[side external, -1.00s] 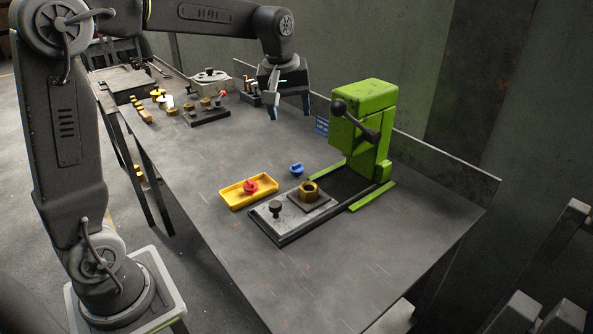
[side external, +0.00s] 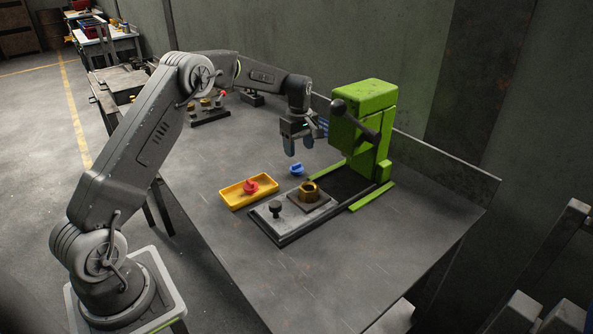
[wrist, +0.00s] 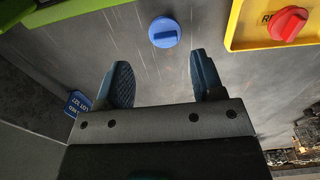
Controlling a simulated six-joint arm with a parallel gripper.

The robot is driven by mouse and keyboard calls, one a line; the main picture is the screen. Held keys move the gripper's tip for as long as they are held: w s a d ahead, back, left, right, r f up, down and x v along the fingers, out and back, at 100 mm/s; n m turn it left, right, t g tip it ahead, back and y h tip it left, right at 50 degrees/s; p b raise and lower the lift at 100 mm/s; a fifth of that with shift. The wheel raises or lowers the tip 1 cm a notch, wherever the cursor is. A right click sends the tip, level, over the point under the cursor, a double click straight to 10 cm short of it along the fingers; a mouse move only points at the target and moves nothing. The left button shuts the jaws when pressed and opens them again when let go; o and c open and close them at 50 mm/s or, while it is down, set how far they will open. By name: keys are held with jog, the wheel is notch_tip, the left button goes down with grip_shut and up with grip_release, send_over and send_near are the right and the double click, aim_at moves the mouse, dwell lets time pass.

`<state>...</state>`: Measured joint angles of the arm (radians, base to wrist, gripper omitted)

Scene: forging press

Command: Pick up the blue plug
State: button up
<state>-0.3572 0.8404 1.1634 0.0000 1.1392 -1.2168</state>
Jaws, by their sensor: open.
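The blue plug (side external: 296,169) lies on the bare bench top between the yellow tray and the green press. It also shows in the wrist view (wrist: 164,32), just beyond the fingertips, as a round disc with a raised bar. My gripper (side external: 299,149) is open and empty, with its fingers pointing down. In the side view it hangs above the plug and a little behind it. In the wrist view my gripper's (wrist: 160,70) two fingers stand apart, with the plug ahead of the gap and not between them.
A yellow tray (side external: 235,203) holding a red plug (side external: 250,186) is to the left. A green press (side external: 362,125) with a dark lever stands at the right. A sliding plate with a brass socket (side external: 309,190) and a black knob (side external: 275,208) lies in front. The front bench top is clear.

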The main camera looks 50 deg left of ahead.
aim_at(296, 168)
jog(key=f, duration=0.7)
jog(key=shift+s+a+f, duration=0.15)
jog(key=shift+s+f, duration=0.15)
jog(key=shift+s, duration=0.05)
jog(key=c, duration=0.5)
